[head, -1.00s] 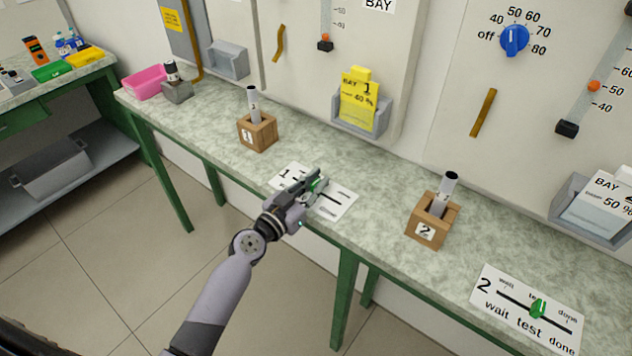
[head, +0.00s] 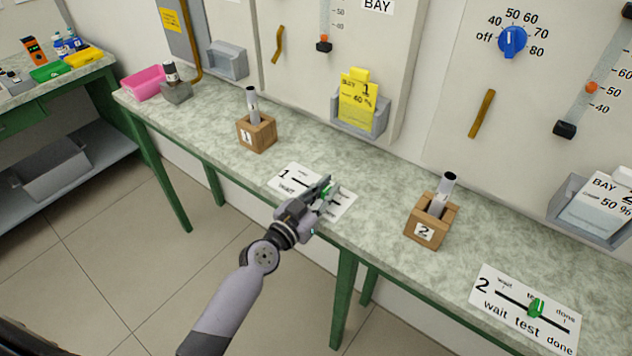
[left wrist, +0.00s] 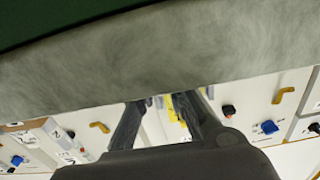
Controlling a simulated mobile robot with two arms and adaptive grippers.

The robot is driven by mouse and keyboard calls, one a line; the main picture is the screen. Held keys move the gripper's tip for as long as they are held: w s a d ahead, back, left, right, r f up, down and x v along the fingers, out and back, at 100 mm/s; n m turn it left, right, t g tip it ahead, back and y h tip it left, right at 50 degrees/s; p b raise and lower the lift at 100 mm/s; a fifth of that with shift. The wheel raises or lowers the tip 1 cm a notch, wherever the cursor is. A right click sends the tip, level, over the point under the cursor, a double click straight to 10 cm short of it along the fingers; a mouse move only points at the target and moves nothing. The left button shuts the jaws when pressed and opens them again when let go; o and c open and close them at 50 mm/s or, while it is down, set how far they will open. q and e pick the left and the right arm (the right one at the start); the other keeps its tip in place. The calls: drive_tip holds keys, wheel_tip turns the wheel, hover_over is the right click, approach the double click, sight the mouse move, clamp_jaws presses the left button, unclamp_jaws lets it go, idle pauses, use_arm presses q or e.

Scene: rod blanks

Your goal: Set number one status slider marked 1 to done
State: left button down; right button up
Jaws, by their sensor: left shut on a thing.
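The number one status slider plate (head: 287,176) lies on the bench, a white card marked 1 with a dark slot line. Its green knob (head: 326,191) shows between the fingers of my left gripper (head: 324,194), which is shut on it. The gripper and arm cover the middle of the plate and most of its words. The knob sits around the middle to right part of the slot; its exact mark is hidden. In the left wrist view the gripper's dark fingers (left wrist: 160,118) show, but the knob cannot be made out. My right gripper is not in view.
A wooden block marked 1 (head: 257,134) and one marked 2 (head: 430,226) hold grey rods on the bench. Slider plate 2 (head: 490,285) lies at right, its green knob (head: 536,307) near test. A yellow card (head: 358,100) stands in a wall holder behind.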

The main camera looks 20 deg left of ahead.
sight(337, 204)
use_arm(q)
drive_tip(key=d, duration=0.1)
drive_tip(key=s+d, duration=0.1)
drive_tip(key=d, duration=0.1)
drive_tip(key=shift+f, duration=0.1)
drive_tip(key=c, duration=1.6)
unclamp_jaws()
drive_tip(key=shift+d, duration=0.1)
drive_tip(key=shift+s, duration=0.15)
drive_tip(key=v, duration=1.2)
